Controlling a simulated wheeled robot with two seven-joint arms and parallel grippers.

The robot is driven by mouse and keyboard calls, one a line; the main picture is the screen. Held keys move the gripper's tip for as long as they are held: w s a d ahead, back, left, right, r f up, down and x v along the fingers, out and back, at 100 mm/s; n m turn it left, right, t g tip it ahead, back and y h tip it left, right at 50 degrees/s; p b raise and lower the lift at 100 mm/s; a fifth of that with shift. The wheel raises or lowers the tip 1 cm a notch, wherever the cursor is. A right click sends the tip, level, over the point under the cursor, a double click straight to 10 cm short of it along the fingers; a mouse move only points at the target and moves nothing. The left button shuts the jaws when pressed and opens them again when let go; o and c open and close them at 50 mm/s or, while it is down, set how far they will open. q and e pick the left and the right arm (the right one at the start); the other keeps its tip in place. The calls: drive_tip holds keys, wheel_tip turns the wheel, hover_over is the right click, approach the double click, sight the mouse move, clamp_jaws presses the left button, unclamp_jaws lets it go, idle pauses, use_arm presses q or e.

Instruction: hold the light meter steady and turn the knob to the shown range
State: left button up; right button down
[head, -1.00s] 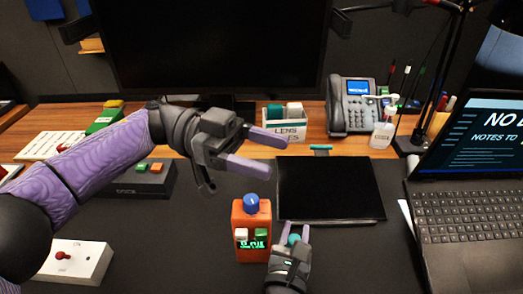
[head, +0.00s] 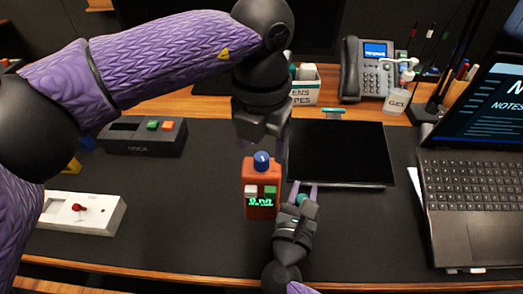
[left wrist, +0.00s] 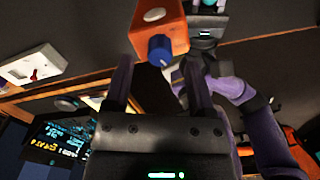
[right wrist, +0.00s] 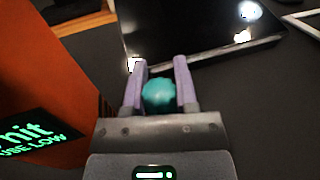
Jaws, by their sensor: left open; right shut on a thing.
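The light meter (head: 261,180) is an orange box standing upright, with a blue knob (head: 261,161) on top and a lit green display. In the right wrist view the display (right wrist: 33,138) reads "nit" and "USE LOW". My left gripper (head: 263,145) points down just above the blue knob. In the left wrist view its open fingers (left wrist: 158,68) straddle the knob (left wrist: 160,50). My right gripper (head: 304,186) is shut on a teal ball-like piece (right wrist: 159,95), beside the meter's right side. Whether this piece joins the meter is hidden.
A black flat panel (head: 340,154) lies behind right of the meter. A laptop (head: 478,185) is at the right. A white switch box (head: 85,213) and a dark box with coloured buttons (head: 143,137) are at the left. The mat between them and the meter is clear.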

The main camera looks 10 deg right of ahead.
sight(262, 156)
use_arm(q)
drive_tip(key=shift+f, duration=1.3)
clamp_jaws()
drive_tip(key=m, duration=0.4)
drive_tip(key=shift+m, duration=0.3)
unclamp_jaws()
drive_tip(key=shift+r, duration=0.1)
wheel_tip(262, 156, up, 12)
